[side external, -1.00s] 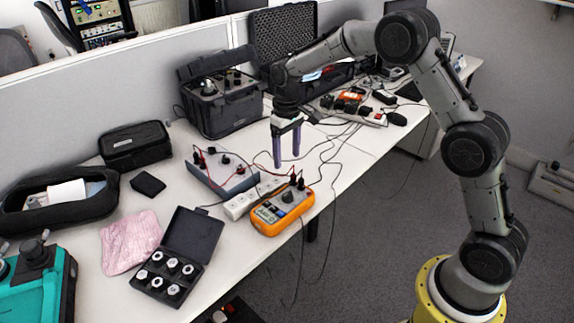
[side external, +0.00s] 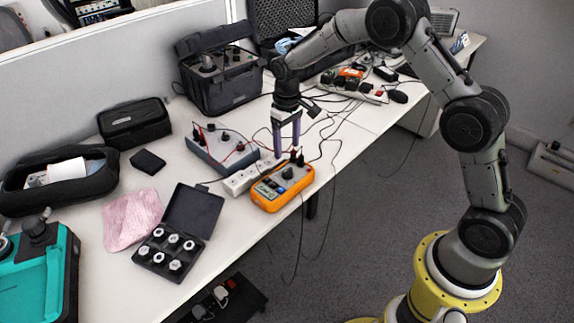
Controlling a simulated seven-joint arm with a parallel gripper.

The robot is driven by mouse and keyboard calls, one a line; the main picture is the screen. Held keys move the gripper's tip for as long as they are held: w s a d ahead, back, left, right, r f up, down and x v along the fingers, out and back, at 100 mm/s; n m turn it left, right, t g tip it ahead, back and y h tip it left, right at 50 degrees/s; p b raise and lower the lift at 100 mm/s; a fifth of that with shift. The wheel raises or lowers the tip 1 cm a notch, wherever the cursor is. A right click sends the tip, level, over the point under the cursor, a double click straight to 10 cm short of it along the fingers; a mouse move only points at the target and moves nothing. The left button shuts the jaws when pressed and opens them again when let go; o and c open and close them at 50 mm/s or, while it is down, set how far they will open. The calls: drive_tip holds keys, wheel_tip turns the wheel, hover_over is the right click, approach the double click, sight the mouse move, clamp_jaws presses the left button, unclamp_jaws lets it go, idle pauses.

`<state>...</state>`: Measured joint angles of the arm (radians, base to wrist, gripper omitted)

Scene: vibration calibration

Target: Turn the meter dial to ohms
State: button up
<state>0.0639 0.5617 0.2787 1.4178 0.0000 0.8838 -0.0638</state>
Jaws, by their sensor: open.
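The orange meter (side external: 266,197) lies on the white table near its front edge. Its dark round dial (side external: 287,173) is on the upper part of its face, with cable plugs at the far end. My gripper (side external: 287,153) points down with its two purple fingers apart and nothing between them. In the picture it is just above the dial, overlapping the meter's far end. I cannot tell the exact gap, but no contact with the dial shows. The ohms mark is too small to read.
A grey box with red leads (side external: 222,150) and a white power strip (side external: 241,180) lie beside the meter. Black cables run around its far end. An open case of metal parts (side external: 187,225), a pink cloth (side external: 131,219) and a black pouch (side external: 134,122) lie to the left.

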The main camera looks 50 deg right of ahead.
sight(287, 167)
wheel_tip(287, 167, down, 9)
drive_tip(key=shift+r, duration=0.15)
drive_tip(key=shift+c, duration=0.3)
clamp_jaws()
